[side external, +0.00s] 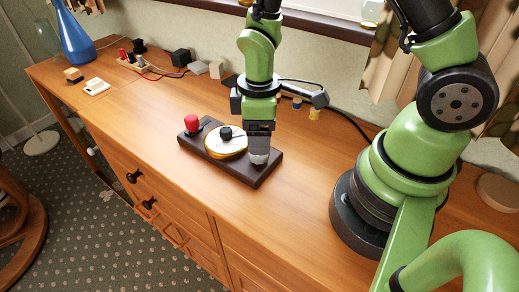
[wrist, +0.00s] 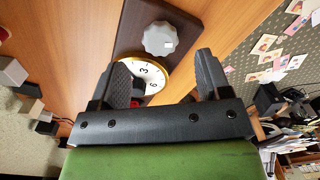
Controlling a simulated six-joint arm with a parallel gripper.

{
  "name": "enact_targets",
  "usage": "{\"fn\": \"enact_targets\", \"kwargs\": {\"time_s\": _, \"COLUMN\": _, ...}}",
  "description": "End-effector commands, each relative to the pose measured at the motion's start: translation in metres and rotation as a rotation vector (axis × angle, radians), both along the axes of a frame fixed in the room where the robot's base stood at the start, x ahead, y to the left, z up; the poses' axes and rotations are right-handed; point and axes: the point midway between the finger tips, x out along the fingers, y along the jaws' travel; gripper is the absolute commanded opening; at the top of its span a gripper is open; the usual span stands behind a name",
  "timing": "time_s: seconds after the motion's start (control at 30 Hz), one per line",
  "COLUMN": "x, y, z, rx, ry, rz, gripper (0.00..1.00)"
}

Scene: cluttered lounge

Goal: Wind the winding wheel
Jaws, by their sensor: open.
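A dark rectangular board (side external: 232,168) lies on the wooden cabinet top and also shows in the wrist view (wrist: 128,35). A grey lobed wheel (side external: 259,158) with a white square mark stands at its near right end. In the wrist view this wheel (wrist: 158,38) lies beyond my fingertips, between their lines. My gripper (side external: 260,144) points down over the wheel, with its open fingers (wrist: 165,65) apart and empty. Whether they touch the wheel is unclear. A white numbered dial (side external: 222,146) with a black knob (side external: 226,133) sits mid-board; the left finger partly hides this dial (wrist: 154,78).
A red knob (side external: 192,121) stands at the board's far left end. Behind, near the wall, are a black block (side external: 181,58), a grey block (side external: 217,69) and cables. A blue vase (side external: 78,40) stands far left. The cabinet top in front of the board is clear.

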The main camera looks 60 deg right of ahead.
Motion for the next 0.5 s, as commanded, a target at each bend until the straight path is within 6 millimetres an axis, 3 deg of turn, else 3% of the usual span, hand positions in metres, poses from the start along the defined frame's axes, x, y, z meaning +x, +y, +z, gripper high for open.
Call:
{"fn": "enact_targets", "kwargs": {"time_s": 0.2, "x": -0.001, "y": 0.0, "z": -0.036, "rx": 0.0, "ry": 0.006, "rz": 0.0, "gripper": 0.71}}
{"fn": "enact_targets", "kwargs": {"time_s": 0.5, "x": 0.0, "y": 0.0, "z": -0.056, "rx": 0.0, "ry": 0.0, "rz": -0.002, "gripper": 0.71}}
